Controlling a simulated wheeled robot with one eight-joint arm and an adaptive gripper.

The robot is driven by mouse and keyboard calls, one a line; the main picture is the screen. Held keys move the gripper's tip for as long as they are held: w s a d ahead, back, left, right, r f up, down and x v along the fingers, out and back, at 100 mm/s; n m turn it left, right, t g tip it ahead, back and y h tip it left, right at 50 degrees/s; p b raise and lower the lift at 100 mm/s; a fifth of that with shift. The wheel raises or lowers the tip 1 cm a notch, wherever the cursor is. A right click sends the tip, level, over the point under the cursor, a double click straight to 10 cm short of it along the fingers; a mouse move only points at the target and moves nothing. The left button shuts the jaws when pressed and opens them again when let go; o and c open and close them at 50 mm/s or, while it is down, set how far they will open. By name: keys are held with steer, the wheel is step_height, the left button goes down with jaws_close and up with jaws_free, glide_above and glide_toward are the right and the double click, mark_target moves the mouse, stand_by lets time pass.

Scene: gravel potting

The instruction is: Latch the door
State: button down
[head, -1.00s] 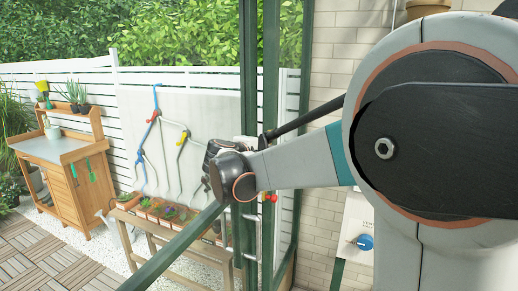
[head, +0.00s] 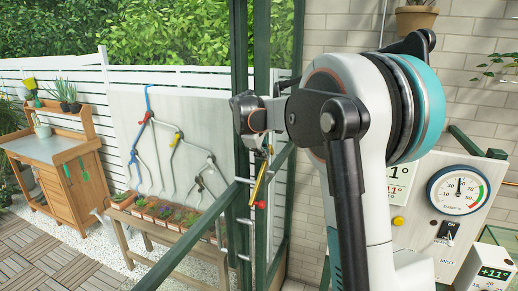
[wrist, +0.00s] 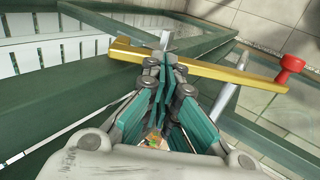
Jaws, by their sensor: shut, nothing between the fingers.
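The latch is a yellow bar (wrist: 215,72) with a red knob (wrist: 291,65) at its right end in the wrist view. In the head view, the bar (head: 261,180) slants steeply down beside the green door frame (head: 242,60), with the red knob (head: 260,205) low. My gripper (wrist: 167,62) is shut and empty. Its teal fingers point at the bar, and their tips overlap it in the wrist view; I cannot tell whether they touch. In the head view my arm hides the fingers.
A panel with a round dial (head: 458,190) and a small display box (head: 492,272) are at the right by the brick wall. A planter bench (head: 165,235) and a wooden potting cabinet (head: 70,180) stand beyond the glazing. A green rail (head: 190,240) crosses the foreground.

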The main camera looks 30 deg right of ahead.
steer(key=shift+w+d+f+g+y+p, duration=0.2)
steer(key=shift+w+d+f+g+y, duration=0.25)
steer(key=shift+d+f+y, duration=0.15)
steer(key=shift+w+d+f+g+y+p, duration=0.15)
steer(key=shift+w+d+f+g+y, duration=0.25)
steer(key=shift+f, duration=0.3)
steer(key=shift+d+f, duration=0.1)
steer(key=shift+d, duration=0.05)
steer(key=d+p+v, duration=0.1)
steer(key=p+v, duration=0.1)
steer(key=v, duration=1.2)
steer(key=shift+w+r, duration=0.2)
steer(key=shift+w, duration=0.2)
